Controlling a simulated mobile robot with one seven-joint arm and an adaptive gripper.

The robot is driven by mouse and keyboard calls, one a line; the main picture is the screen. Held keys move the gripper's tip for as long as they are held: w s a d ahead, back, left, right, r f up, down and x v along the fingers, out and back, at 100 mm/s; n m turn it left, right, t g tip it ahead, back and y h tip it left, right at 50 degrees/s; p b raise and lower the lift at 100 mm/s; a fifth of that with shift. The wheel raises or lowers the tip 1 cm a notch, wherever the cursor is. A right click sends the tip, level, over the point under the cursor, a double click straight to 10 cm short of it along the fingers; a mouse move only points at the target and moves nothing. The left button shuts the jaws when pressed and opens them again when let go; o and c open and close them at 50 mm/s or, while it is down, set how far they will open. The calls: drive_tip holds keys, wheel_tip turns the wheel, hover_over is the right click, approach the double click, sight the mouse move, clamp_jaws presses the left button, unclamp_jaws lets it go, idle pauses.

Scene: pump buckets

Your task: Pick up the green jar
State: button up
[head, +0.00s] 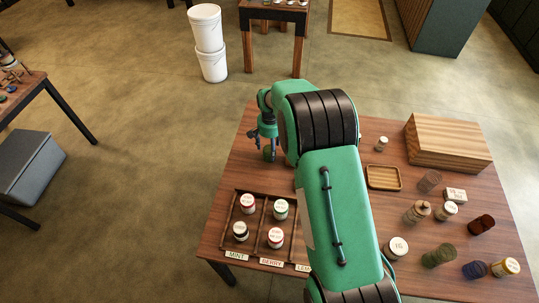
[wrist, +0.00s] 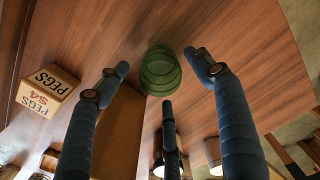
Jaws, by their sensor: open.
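The green jar (wrist: 160,72) is see-through green glass in the wrist view. It stands on the wooden table between and beyond my spread fingertips, apart from them as far as I can see. In the head view a small green shape (head: 269,154) just below my gripper (head: 264,138) appears to be this jar, mostly hidden. My gripper is open and empty, with three dark fingers around the jar's outline in the wrist view.
A PEGS box (wrist: 47,91) stands left of the jar in the wrist view. A divided tray (head: 237,206) with several lidded jars sits at the table's near left. More jars, a dark green one (head: 439,256) included, and a wooden box (head: 447,142) are at right.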

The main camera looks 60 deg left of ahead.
drive_tip(key=shift+f, duration=2.1)
drive_tip(key=c, duration=1.3)
drive_tip(key=shift+r, duration=0.2)
drive_tip(key=shift+c, duration=0.2)
wheel_tip(320, 180, up, 10)
drive_tip(key=shift+f, duration=0.15)
